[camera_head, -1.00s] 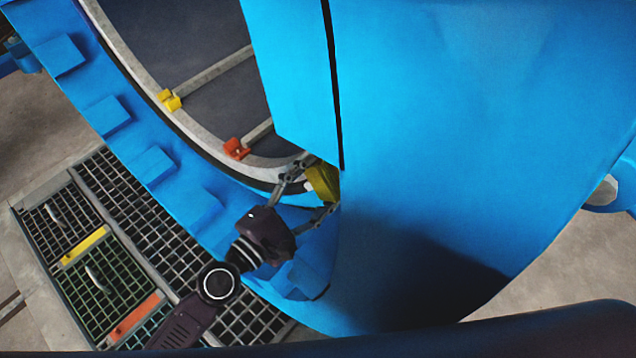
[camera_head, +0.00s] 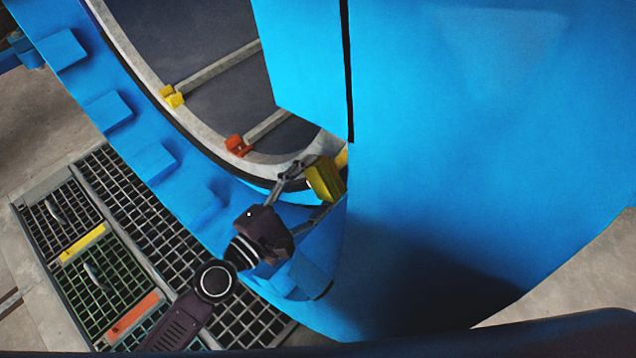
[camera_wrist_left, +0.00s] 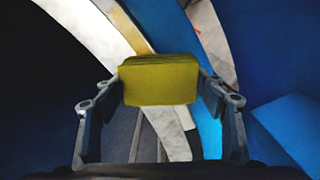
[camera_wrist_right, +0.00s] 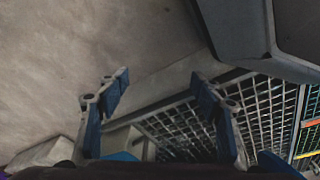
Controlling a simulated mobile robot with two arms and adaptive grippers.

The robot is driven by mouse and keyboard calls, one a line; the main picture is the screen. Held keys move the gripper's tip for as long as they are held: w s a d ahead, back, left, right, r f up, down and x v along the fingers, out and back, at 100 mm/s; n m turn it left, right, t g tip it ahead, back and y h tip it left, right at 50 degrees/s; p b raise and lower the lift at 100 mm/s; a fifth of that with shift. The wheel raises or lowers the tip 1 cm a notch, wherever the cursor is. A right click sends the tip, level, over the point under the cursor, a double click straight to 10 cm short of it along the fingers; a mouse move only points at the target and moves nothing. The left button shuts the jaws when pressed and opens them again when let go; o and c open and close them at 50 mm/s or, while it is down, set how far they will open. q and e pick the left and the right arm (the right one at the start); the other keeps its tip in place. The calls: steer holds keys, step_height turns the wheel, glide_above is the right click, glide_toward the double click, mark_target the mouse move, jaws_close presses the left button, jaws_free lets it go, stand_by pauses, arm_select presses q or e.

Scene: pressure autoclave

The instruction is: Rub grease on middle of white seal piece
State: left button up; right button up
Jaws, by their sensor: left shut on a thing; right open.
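My left gripper (camera_head: 306,189) is shut on a yellow sponge-like block (camera_head: 324,181), at the lower end of the autoclave's round opening. The block also shows in the left wrist view (camera_wrist_left: 160,82), squeezed between both fingers. The whitish seal ring (camera_head: 180,112) curves around the opening; in the left wrist view the pale ring (camera_wrist_left: 85,28) runs behind the block, with a yellowish patch (camera_wrist_left: 130,30) on it. The block overlaps the ring, but I cannot tell whether they touch. My right gripper (camera_wrist_right: 160,90) is open and empty over the floor.
The blue door (camera_head: 480,150) stands close to the right of my left gripper. Blue lugs (camera_head: 108,112) line the rim. Yellow (camera_head: 173,96) and orange (camera_head: 237,146) clips sit at the rails inside the opening. A floor grating (camera_head: 120,190) lies at the lower left.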

arm_select(q)
steer(key=shift+w+a+f+b, duration=0.1)
steer(key=shift+w+f+b, duration=0.05)
steer(key=shift+f+b, duration=0.25)
steer(key=shift+w+a+f+b, duration=0.1)
steer(key=shift+f+b, duration=0.25)
steer(key=shift+f, duration=0.05)
steer(key=shift+w+a+f+b, duration=0.15)
steer(key=shift+a+f+b, duration=0.05)
steer(key=shift+f+b, duration=0.4)
steer(key=shift+w+a+f+b, duration=0.2)
steer(key=shift+f+b, duration=0.3)
steer(key=shift+b, duration=0.2)
steer(key=shift+a+f+b, duration=0.1)
steer(key=shift+f+b, duration=0.2)
steer(key=shift+b, duration=0.05)
arm_select(e)
steer(key=w+r+t, duration=0.1)
steer(key=w+r, duration=0.3)
steer(key=r, duration=1.2)
steer(key=shift+a+r, duration=0.15)
steer(key=shift+r, duration=0.15)
arm_select(q)
steer(key=b+v, duration=0.2)
steer(key=v, duration=0.4)
arm_select(e)
steer(key=shift+v, duration=2.2)
arm_select(q)
steer(key=shift+r, duration=0.1)
